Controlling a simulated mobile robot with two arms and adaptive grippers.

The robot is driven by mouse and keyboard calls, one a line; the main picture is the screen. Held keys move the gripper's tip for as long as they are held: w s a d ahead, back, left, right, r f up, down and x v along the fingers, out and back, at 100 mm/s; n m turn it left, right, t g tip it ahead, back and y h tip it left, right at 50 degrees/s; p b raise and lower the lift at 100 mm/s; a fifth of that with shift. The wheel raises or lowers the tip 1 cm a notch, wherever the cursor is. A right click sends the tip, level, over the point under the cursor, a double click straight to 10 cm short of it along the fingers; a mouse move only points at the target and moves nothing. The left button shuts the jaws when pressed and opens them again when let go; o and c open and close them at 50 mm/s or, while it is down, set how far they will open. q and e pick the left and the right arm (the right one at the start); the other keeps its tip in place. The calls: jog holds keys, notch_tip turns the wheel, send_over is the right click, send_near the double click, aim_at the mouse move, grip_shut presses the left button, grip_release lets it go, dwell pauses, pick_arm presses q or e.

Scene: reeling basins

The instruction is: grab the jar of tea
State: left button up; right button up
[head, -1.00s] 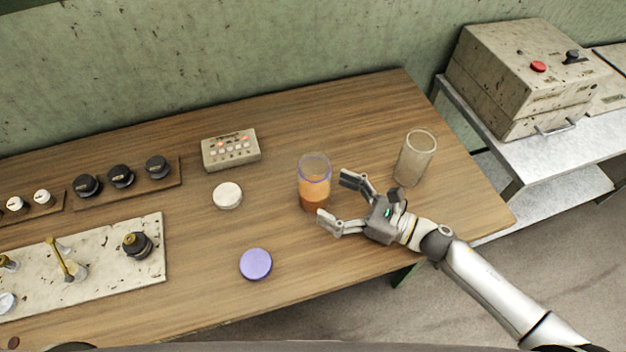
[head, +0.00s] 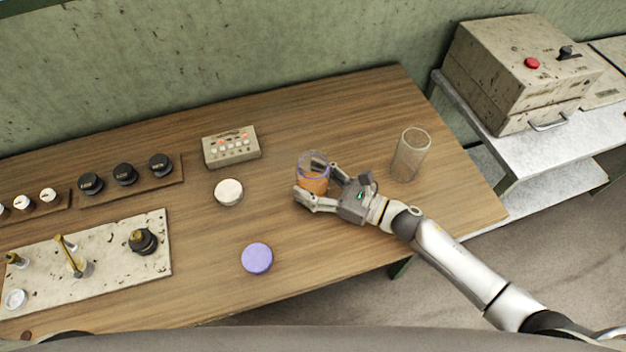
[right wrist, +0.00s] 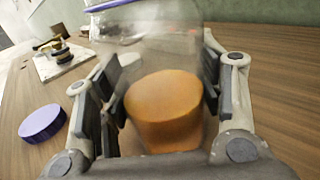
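The jar of tea (head: 314,185) is a clear glass jar with a purple rim and orange-brown tea in its lower part. It stands on the wooden table right of the middle. My right gripper (head: 307,178) has its two fingers around the jar, one on each side, and they look closed against the glass. In the right wrist view the jar (right wrist: 165,110) fills the gap between the finger pads, its top cut off by the frame. The fingers hide part of the jar in the head view. My left gripper is not in view.
An empty glass jar (head: 410,155) stands close to the right of my gripper. A button box (head: 231,148) stands behind. The table's front edge (head: 345,278) is near my arm.

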jog(key=c, duration=0.5)
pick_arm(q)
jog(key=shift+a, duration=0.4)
pick_arm(e)
jog(key=shift+r, duration=0.15)
jog(key=shift+r+b, duration=0.35)
jog(key=shift+r, duration=0.6)
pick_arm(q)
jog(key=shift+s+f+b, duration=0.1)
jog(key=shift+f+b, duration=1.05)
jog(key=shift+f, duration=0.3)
pick_arm(e)
jog(key=shift+s+d+r, duration=0.5)
jog(key=shift+s+r, duration=1.3)
jog(key=shift+s, duration=0.45)
jog(key=shift+s+d+r, duration=0.55)
jog(key=shift+s+r, duration=1.3)
jog(key=shift+s, duration=0.45)
jog(key=shift+s+d+r, duration=0.5)
jog(key=shift+s+r, duration=1.3)
jog(key=shift+s, duration=0.45)
